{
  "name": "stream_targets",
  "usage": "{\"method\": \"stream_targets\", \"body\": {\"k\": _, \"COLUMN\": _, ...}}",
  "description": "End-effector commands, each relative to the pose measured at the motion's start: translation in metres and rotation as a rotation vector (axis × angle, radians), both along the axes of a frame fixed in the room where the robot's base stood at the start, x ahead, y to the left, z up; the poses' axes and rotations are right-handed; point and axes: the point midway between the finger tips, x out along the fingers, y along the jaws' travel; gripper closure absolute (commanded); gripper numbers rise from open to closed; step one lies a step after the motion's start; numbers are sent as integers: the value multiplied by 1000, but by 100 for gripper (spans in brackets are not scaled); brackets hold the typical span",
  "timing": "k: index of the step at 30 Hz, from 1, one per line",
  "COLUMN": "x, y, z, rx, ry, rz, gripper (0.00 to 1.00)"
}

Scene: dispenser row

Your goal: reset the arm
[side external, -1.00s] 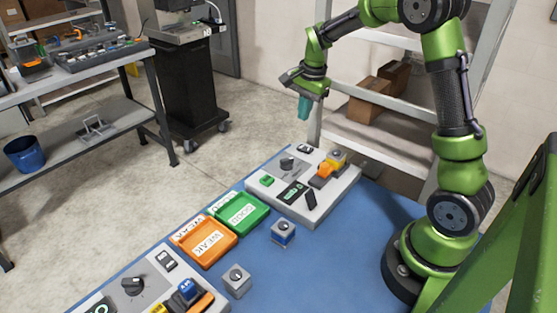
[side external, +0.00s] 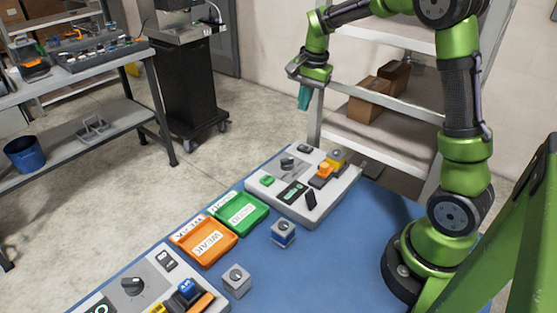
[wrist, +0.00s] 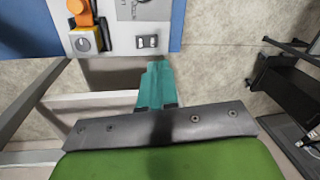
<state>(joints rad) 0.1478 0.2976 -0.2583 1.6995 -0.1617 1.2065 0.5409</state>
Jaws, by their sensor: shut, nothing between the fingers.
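My gripper (side external: 304,98), with teal fingers, hangs in the air above and behind the far dispenser panel (side external: 330,205) in the side view. The fingers are shut together and hold nothing. In the wrist view the teal fingers (wrist: 155,88) point towards the edge of the panel (wrist: 122,50), with floor showing beside them. My gripper touches nothing that I can see.
A green tray (side external: 262,217) and an orange tray (side external: 222,250) lie on the blue table. A second panel (side external: 130,272) is at the front. A ladder shelf holds cardboard boxes (side external: 392,78).

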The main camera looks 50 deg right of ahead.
Motion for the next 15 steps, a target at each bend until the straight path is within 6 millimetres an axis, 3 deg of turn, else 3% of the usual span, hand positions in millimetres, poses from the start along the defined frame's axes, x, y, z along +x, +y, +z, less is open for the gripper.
{"method": "stream_targets", "body": {"k": 8, "x": -58, "y": 75, "z": 32, "rx": -28, "ry": -171, "rz": 427, "gripper": 100}}
{"method": "stream_targets", "body": {"k": 15, "x": -129, "y": 140, "z": 52, "rx": -130, "ry": -361, "rz": 781, "gripper": 100}}
